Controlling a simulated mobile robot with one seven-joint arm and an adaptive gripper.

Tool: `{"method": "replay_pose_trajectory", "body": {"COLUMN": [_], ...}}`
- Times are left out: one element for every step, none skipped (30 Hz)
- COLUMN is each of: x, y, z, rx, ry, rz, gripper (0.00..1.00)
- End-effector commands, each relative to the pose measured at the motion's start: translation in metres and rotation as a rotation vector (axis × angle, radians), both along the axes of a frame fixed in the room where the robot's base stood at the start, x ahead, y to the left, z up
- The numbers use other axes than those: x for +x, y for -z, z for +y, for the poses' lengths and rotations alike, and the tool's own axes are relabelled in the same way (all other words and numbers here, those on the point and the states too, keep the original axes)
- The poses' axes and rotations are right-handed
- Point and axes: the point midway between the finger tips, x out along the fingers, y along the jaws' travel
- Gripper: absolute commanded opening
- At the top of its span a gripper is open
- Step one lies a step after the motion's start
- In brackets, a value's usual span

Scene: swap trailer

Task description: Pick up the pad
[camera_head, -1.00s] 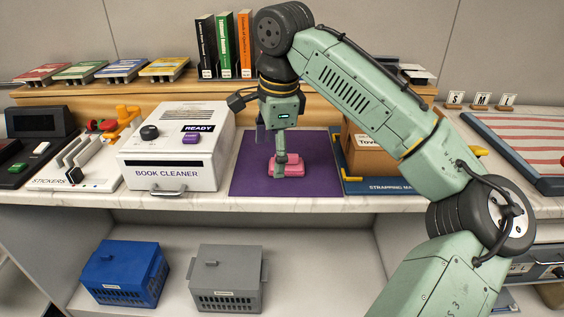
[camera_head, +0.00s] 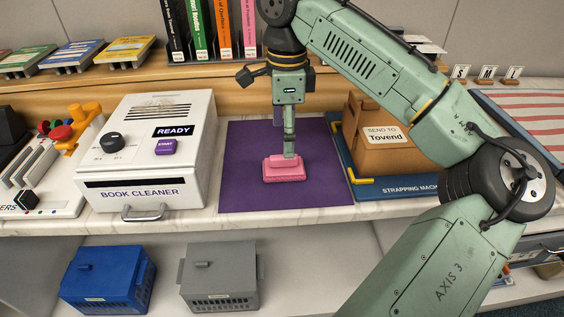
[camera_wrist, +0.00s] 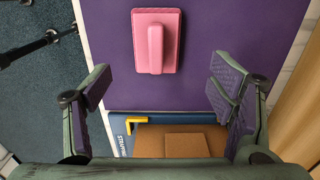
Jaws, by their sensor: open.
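The pink pad (camera_head: 284,170), a rectangular block with a raised bar along its middle, lies on the purple mat (camera_head: 243,190). It also shows in the wrist view (camera_wrist: 168,24), at the top, lying a little beyond the fingertips. My gripper (camera_head: 287,140) points down over the mat; its near finger overlaps the pad's upper edge in the head view. In the wrist view my gripper (camera_wrist: 160,78) has its fingers wide apart, with nothing between them. I cannot tell how high the fingertips are above the mat.
The white book cleaner (camera_head: 115,190) stands left of the mat. A cardboard box (camera_head: 375,157) on the blue strapping machine (camera_head: 400,189) stands close on the right. Upright books (camera_head: 222,25) are behind. A blue crate (camera_head: 105,275) and a grey crate (camera_head: 218,275) sit on the lower shelf.

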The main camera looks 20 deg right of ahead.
Motion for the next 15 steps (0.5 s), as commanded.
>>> {"method": "replay_pose_trajectory", "body": {"x": [0.000, 0.000, 0.000, 0.000, 0.000, 0.000, -0.001, -0.001, -0.002, -0.003, -0.003, -0.004, -0.005, -0.004, -0.004], "y": [0.007, 0.010, 0.014, 0.016, 0.018, 0.020, 0.022, 0.024, 0.029, 0.033, 0.038, 0.044, 0.049, 0.054, 0.059], "z": [0.000, 0.000, 0.000, 0.000, 0.001, 0.001, 0.001, 0.001, 0.002, 0.003, 0.004, 0.005, 0.006, 0.006, 0.005], "rx": [0.000, 0.000, 0.000, 0.001, 0.001, 0.001, 0.001, 0.000, 0.000, 0.000, 0.000, -0.001, -0.001, -0.001, 0.000], "ry": [0.000, 0.000, -0.001, -0.001, -0.001, 0.000, -0.001, -0.001, -0.001, -0.001, -0.002, -0.001, -0.001, -0.001, 0.000], "rz": [0.000, 0.000, 0.000, 0.000, -0.001, -0.001, 0.000, 0.001, 0.001, 0.001, 0.002, 0.001, 0.001, 0.001, 0.000], "gripper": [0.77, 0.77, 0.77, 0.77, 0.77, 0.77, 0.77, 0.77, 0.77, 0.77, 0.77, 0.77, 0.77, 0.77, 0.77]}}
